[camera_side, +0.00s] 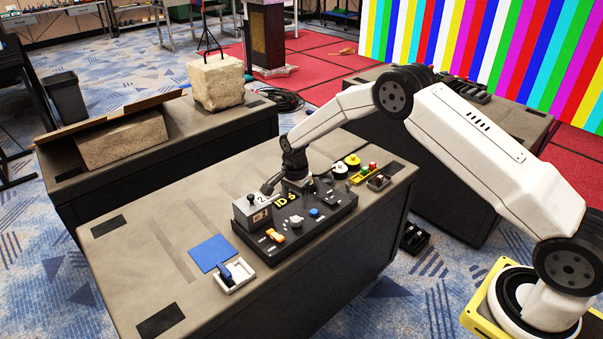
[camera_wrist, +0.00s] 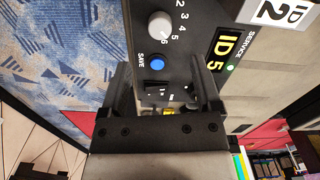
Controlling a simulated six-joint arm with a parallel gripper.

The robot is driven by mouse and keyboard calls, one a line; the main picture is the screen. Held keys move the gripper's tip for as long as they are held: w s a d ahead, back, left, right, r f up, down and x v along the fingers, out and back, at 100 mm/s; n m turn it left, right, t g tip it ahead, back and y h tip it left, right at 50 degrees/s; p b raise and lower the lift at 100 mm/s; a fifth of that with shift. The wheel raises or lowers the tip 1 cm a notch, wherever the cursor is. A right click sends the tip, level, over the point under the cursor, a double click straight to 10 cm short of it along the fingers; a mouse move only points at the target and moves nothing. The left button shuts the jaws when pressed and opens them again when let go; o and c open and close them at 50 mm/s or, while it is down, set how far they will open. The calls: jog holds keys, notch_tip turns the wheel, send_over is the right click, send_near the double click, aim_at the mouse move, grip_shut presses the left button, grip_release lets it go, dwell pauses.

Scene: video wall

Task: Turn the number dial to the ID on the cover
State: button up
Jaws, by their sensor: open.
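The black control panel (camera_side: 325,219) lies on the bench. Its white number dial (camera_side: 296,221) also shows in the wrist view (camera_wrist: 160,23), with printed numbers from 2 to 6 visible around it. The knob's pointer is too small to read. The yellow display (camera_wrist: 227,58) reads "ID 5". The label on the cover (camera_wrist: 276,12) reads "ID 2"; the grey cover box (camera_side: 254,213) stands at the panel's left end. The blue SAVE button (camera_wrist: 157,65) is beside the dial. My gripper (camera_wrist: 160,78) is open and empty, over the panel's back part, apart from the dial.
An orange switch (camera_side: 275,236) is at the panel's front left. A blue square (camera_side: 210,252) and a white tray (camera_side: 229,278) with a blue-handled item lie left of it. Yellow parts (camera_side: 353,160) stand behind. The bench's left side is mostly clear.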

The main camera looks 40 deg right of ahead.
aim_at(296, 219)
jog(key=shift+f, duration=3.8)
grip_shut()
